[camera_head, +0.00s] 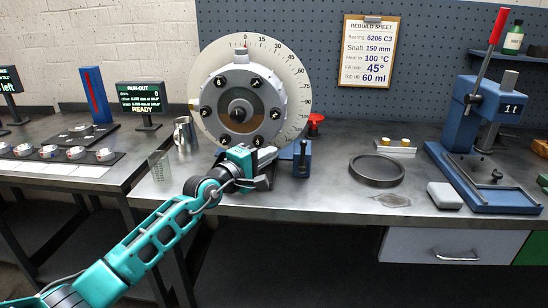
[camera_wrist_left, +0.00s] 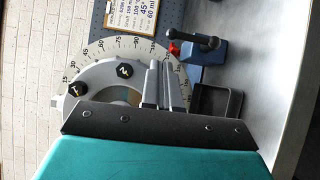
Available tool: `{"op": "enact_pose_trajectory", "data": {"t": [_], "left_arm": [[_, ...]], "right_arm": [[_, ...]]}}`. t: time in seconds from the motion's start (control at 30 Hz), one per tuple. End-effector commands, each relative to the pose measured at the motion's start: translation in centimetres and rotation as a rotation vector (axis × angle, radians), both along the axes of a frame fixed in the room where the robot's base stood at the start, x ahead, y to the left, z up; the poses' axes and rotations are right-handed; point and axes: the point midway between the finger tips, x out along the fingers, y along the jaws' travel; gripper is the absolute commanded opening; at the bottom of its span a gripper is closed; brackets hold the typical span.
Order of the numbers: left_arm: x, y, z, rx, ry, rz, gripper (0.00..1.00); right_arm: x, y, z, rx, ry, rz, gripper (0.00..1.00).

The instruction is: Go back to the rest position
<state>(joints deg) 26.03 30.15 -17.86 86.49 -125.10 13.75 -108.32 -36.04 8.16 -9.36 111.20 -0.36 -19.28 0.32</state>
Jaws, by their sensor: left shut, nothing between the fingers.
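My left arm reaches in from the lower left of the head view, and its gripper (camera_head: 268,160) is just in front of the lower right part of the rotor. In the left wrist view the two fingers of my left gripper (camera_wrist_left: 158,84) lie close together with nothing between them. The rotor housing (camera_head: 238,105) is a grey disc with several dark bolts, in front of a white degree dial (camera_head: 292,70). The housing also shows in the left wrist view (camera_wrist_left: 97,80), partly hidden by the gripper body. My right gripper is not in view.
A blue block with a dark handle (camera_head: 302,158) stands right beside the gripper. A black ring (camera_head: 377,170) and a blue press (camera_head: 490,150) are farther right. A metal jug (camera_head: 185,135) and a glass beaker (camera_head: 160,166) stand left. The bench front centre is clear.

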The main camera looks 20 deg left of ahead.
Motion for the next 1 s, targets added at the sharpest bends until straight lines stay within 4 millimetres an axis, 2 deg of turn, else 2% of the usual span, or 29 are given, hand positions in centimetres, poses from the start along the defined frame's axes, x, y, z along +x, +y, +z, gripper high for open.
{"op": "enact_pose_trajectory", "data": {"t": [0.23, 0.37, 0.5, 0.67, 0.83, 0.97, 1.0], "left_arm": [[-0.3, -0.3, -0.4, -0.052, 0.017, -0.008, 0.0], [-2.1, -1.9, -2.6, -0.338, 0.106, -0.041, 0.0], [-5.5, -4.0, -6.0, -0.911, 0.288, -0.067, 0.0], [-9.8, -5.0, -10.1, -1.636, 0.506, -0.028, 0.0], [-14.8, -5.1, -15.0, -2.413, 0.68, 0.104, 0.0], [-19.1, -5.1, -19.1, -3.013, 0.724, 0.273, 0.0], [-20.6, -5.2, -20.4, 2.901, -0.648, -0.308, 0.0]], "right_arm": [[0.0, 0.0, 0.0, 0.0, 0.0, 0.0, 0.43], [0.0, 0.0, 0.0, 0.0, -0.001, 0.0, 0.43], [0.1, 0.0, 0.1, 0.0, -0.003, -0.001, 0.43], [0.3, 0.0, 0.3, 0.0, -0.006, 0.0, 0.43], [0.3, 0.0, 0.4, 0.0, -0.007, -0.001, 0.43], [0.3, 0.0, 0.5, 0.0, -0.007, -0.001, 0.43], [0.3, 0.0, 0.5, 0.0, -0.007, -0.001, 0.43]]}}
